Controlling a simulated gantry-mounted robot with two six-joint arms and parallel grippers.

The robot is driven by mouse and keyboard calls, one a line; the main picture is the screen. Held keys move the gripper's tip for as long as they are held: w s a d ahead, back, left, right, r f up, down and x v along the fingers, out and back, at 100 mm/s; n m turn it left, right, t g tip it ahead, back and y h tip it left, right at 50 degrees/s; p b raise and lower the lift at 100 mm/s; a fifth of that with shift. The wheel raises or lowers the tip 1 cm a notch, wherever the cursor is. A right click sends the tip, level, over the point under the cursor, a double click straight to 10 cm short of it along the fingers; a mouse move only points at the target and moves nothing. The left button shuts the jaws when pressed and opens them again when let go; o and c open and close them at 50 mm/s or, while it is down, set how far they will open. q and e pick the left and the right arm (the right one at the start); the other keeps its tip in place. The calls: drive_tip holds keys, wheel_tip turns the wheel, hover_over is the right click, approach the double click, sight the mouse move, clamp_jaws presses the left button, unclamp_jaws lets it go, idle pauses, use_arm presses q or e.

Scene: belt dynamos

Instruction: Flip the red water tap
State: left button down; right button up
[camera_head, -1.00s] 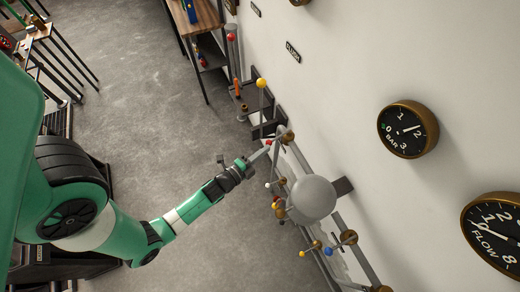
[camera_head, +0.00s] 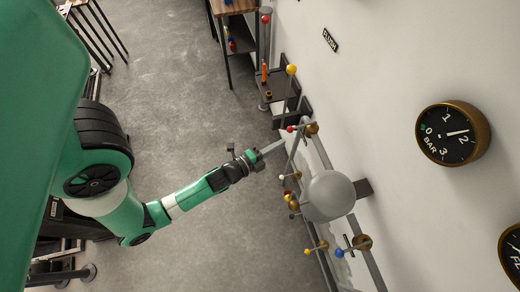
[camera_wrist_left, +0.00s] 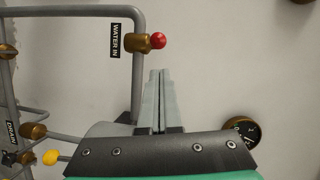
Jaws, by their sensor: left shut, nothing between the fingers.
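The red water tap is a red ball knob (camera_head: 290,128) on a brass valve body (camera_head: 311,129) at the upper end of the grey pipework on the wall. In the left wrist view the red knob (camera_wrist_left: 158,40) points right from its brass body (camera_wrist_left: 140,41), beside a "WATER IN" label (camera_wrist_left: 115,40). My left gripper (camera_head: 281,145) is shut and empty, its grey fingertips just below the knob in the head view. In the left wrist view the fingertips (camera_wrist_left: 158,73) lie just below the knob, with a visible gap. My right gripper is not in view.
A round grey tank (camera_head: 328,196) sits below the tap, with yellow (camera_head: 307,251) and blue (camera_head: 339,252) knobs farther down. A yellow knob (camera_head: 291,69) stands above the tap. A pressure gauge (camera_head: 453,134) hangs on the wall. Floor left of the pipes is clear.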

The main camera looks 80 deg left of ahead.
use_arm(q)
drive_tip(key=a+p+v, duration=0.1)
drive_tip(key=p+v, duration=0.3)
drive_tip(key=v, duration=0.5)
drive_tip(key=shift+s, duration=0.4)
drive_tip(key=shift+r, duration=0.1)
